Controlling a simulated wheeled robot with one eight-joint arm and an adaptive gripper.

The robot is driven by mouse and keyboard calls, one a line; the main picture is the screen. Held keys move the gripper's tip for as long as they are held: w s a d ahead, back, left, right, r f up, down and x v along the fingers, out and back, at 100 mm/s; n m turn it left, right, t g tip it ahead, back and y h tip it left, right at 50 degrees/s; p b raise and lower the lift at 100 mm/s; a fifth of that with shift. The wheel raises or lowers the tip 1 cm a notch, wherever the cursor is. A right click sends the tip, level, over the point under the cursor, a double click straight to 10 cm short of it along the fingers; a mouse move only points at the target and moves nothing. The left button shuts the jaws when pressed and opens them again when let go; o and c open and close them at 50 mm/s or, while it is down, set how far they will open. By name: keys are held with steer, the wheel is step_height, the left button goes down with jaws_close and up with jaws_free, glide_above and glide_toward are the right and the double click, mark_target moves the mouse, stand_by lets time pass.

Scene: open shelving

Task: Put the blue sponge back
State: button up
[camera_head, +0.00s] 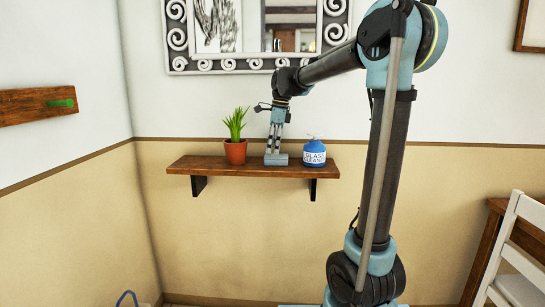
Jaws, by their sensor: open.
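The gripper is open. At this size I cannot tell whether the fingertips touch the sponge.
The potted plant (235,150) stands close to the left of my gripper. The blue glass cleaner bottle (314,153) stands close to the right. A framed mirror (180,67) hangs above. A white chair (515,250) is at the lower right.

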step_height(320, 180, up, 8)
steer(key=d, duration=0.1)
steer(key=s+d+f+n+t, duration=0.1)
steer(key=s+d+f+n, duration=0.9)
steer(key=s+d, duration=0.4)
steer(key=s+d+f+n+h, duration=0.1)
steer(key=s+d+f+n, duration=0.2)
steer(key=s+f, duration=0.5)
steer(key=s+d+f+n+t, duration=0.1)
steer(key=s+d+f+n, duration=0.3)
steer(key=s+f, duration=0.5)
step_height(320, 180, down, 4)
steer(key=shift+s+d+f+n+h, duration=0.1)
steer(key=shift+s+d+n+h, duration=0.25)
steer(key=shift+n, duration=0.45)
steer(key=shift+w+a, duration=0.15)
